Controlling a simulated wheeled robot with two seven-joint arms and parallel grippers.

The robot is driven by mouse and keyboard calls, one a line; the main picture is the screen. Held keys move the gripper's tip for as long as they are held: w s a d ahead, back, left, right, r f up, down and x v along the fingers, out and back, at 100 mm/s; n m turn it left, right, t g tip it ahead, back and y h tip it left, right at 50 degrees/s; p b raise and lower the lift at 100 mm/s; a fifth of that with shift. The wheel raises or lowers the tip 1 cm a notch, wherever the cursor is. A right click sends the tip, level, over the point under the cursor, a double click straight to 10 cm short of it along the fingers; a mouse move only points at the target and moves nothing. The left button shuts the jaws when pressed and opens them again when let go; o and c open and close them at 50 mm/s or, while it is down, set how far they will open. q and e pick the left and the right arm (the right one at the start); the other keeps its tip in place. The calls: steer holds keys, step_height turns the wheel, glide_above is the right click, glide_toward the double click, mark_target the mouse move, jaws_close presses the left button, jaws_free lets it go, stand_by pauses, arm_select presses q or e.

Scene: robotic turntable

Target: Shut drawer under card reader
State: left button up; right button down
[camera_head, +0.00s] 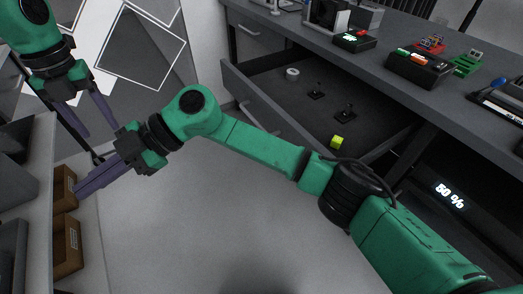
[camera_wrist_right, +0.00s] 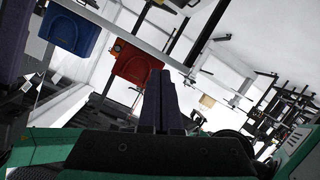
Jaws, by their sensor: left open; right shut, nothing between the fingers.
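A dark grey drawer (camera_head: 372,122) stands pulled out under the desk, right of centre in the head view. Its front has a pale bar handle (camera_head: 262,117), and my right arm crosses in front of its near part. Small black devices with coloured parts (camera_head: 355,40) stand on the desk above; I cannot tell which is the card reader. My left gripper (camera_head: 94,122) is open and empty at the upper left, away from the drawer. My right gripper (camera_head: 82,188) is shut and empty at the left, pointing away from the drawer; its fingers also show in the wrist view (camera_wrist_right: 160,100).
The drawer holds a white ring (camera_head: 292,73), small black pieces and a yellow-green cube (camera_head: 337,141). Another shut drawer (camera_head: 255,40) is behind it. Brown bins (camera_head: 68,245) stand at the left near my right gripper. The floor (camera_head: 200,220) between is clear.

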steer(key=s+d+f+n+t+h, duration=0.1)
steer(key=s+d+f+t+h, duration=0.25)
steer(key=d+f+h, duration=0.45)
steer(key=w+d+r+m+t+h, duration=0.25)
steer(key=w+d+t+h, duration=0.3)
steer(key=d, duration=0.35)
steer(key=w+d+r+m+t+h, duration=0.2)
steer(key=w+d+m+t+h, duration=0.15)
steer(key=w+d+h, duration=0.4)
steer(key=d+r+x, duration=0.1)
steer(key=x, duration=1.2)
steer(key=shift+w+d+r, duration=0.2)
steer(key=shift+w+d, duration=0.05)
steer(key=shift+w, duration=0.15)
